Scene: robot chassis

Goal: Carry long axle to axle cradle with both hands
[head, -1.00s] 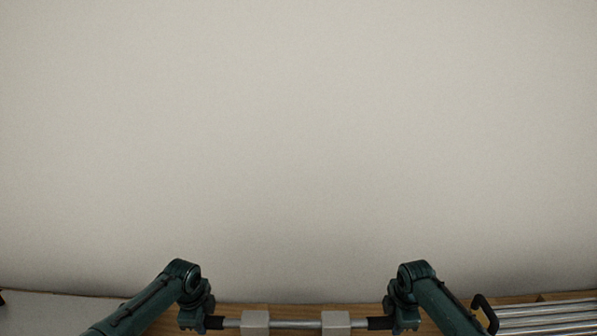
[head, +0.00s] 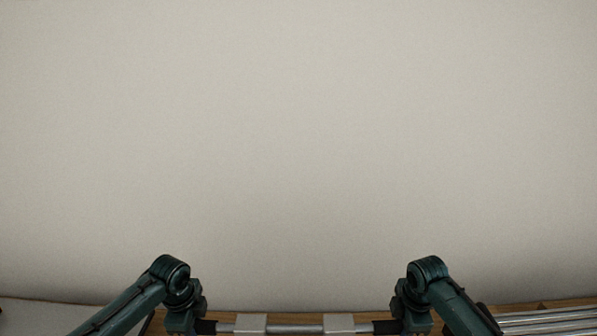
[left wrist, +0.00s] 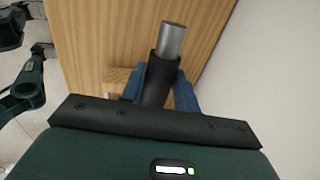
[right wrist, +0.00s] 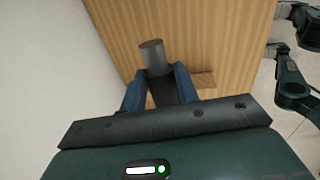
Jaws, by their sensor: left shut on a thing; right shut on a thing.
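The long axle (head: 295,329) is a grey metal bar lying level across the bottom of the head view. Two pale grey blocks (head: 251,323) (head: 338,323) sit along it; I cannot tell whether they are fixed to it. My left gripper (head: 207,327) is shut on its left end. In the left wrist view the blue fingers (left wrist: 160,88) close around a black sleeve, with the bare axle tip (left wrist: 173,40) sticking out. My right gripper (head: 388,327) is shut on the right end, likewise on a black sleeve between blue fingers (right wrist: 163,90). I cannot identify the axle cradle.
A wooden surface (head: 500,312) runs along the bottom of the head view, against a blank pale wall. Several metal bars (head: 560,322) lie at the right, close to my right arm. A small wooden piece (right wrist: 204,80) shows beside the axle end in the right wrist view.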

